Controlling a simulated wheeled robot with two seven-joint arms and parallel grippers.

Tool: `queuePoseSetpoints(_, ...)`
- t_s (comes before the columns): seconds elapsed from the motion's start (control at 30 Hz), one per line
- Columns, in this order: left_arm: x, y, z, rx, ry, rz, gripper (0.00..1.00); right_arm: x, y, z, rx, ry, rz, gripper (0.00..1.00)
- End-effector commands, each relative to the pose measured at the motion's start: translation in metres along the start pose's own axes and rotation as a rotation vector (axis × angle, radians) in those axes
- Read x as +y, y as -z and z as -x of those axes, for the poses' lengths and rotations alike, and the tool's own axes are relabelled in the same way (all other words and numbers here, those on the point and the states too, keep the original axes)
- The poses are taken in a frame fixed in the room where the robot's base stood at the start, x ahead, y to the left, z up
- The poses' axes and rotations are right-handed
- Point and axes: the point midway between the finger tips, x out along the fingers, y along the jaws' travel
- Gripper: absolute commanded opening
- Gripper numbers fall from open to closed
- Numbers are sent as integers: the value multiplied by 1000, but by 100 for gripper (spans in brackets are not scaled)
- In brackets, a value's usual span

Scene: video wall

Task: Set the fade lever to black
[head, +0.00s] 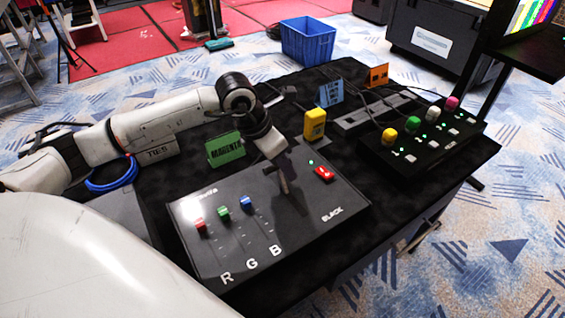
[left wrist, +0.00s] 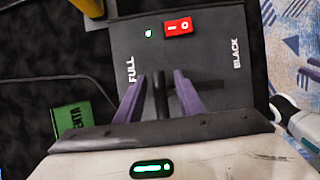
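The fade lever (left wrist: 160,95) is a dark upright post on the black control box (head: 215,255). It stands nearer the FULL label (left wrist: 131,69) than the BLACK label (left wrist: 236,53), with its slot running on toward BLACK. My left gripper (left wrist: 160,88) reaches down over the box, its purple fingers on either side of the lever. Gaps show between fingers and lever, so it is open around it. In the head view the left gripper (head: 284,181) partly hides the lever.
Red, green and blue sliders (head: 223,213) stand on the box's left part. A red rocker switch (head: 324,173) sits near BLACK. A green card (head: 225,149), yellow case (head: 315,124) and button panel (head: 433,140) stand behind. A blue crate (head: 307,42) is farther back.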

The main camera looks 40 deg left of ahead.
Motion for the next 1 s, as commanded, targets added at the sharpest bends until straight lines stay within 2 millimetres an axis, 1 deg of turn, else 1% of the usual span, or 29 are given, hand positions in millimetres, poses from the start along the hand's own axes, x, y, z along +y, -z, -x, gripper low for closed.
queuePoseSetpoints(0.23,0,0,-1,0,0,0,35,1,4,-1,8,-2,1,31)
queuePoseSetpoints(0.43,0,0,-1,1,0,0,1,2,4,-1,8,-3,2,31)
queuePoseSetpoints(0.77,0,1,-2,7,-2,-3,0,2,4,-1,8,-3,2,31)
queuePoseSetpoints(0.87,-2,-3,-4,7,-10,-12,0,2,2,-3,8,-3,2,31)
queuePoseSetpoints(1.0,-8,-18,-10,6,-40,-44,0,2,-2,-7,6,-3,4,31)
